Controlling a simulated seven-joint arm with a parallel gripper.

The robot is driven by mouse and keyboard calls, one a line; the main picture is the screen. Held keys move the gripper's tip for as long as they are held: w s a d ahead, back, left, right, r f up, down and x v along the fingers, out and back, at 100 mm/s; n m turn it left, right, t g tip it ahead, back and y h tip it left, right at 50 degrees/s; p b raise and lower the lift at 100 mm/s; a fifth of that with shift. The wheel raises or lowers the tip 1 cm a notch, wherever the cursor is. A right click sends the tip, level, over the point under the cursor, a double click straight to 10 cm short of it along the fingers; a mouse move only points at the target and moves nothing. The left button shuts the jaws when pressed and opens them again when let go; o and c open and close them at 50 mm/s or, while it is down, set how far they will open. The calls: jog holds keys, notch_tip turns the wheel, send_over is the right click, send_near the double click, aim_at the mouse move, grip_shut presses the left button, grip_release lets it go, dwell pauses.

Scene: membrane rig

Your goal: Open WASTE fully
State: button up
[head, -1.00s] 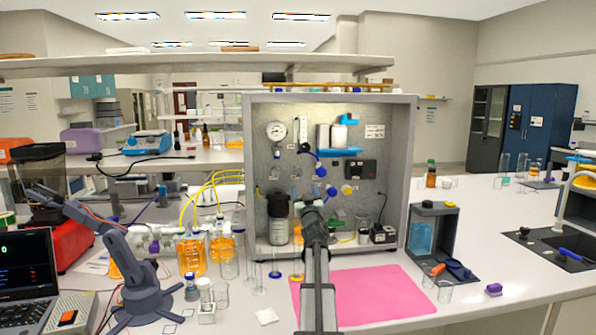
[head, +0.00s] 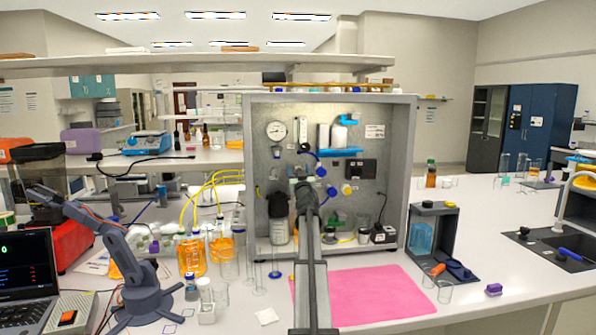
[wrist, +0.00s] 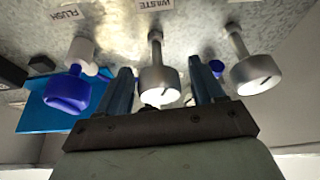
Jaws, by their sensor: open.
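In the wrist view the WASTE label (wrist: 155,4) is on the metal panel. Under it a silver round knob on a stem (wrist: 158,82), the WASTE valve, sits between the two fingers of my gripper (wrist: 164,84). My gripper is open, one finger on each side of the knob; I cannot tell whether either touches it. In the head view my gripper (head: 304,186) reaches to the middle of the panel and hides the WASTE knob there.
A blue knob (wrist: 68,92) under the FLUSH label (wrist: 75,13) is close on the left. Another silver knob (wrist: 256,75) is close on the right. A dark-capped bottle (head: 279,225) stands low inside the rig cabinet (head: 411,150). A pink mat (head: 385,295) lies in front.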

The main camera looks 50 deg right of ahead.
jog(key=shift+w+d+r, duration=0.2)
jog(key=shift+w+d, duration=0.1)
jog(key=shift+w, duration=0.05)
jog(key=shift+c, duration=0.3)
jog(key=c, duration=0.9)
jog(key=shift+c, duration=0.2)
jog(key=shift+n, duration=0.4)
jog(key=shift+w+a+n+t+y, duration=0.1)
jog(key=shift+n+t+y, duration=0.5)
jog(key=shift+n, duration=0.95)
jog(key=shift+n+t+y, duration=0.3)
jog(key=shift+n+y, duration=0.5)
jog(key=shift+n, duration=0.75)
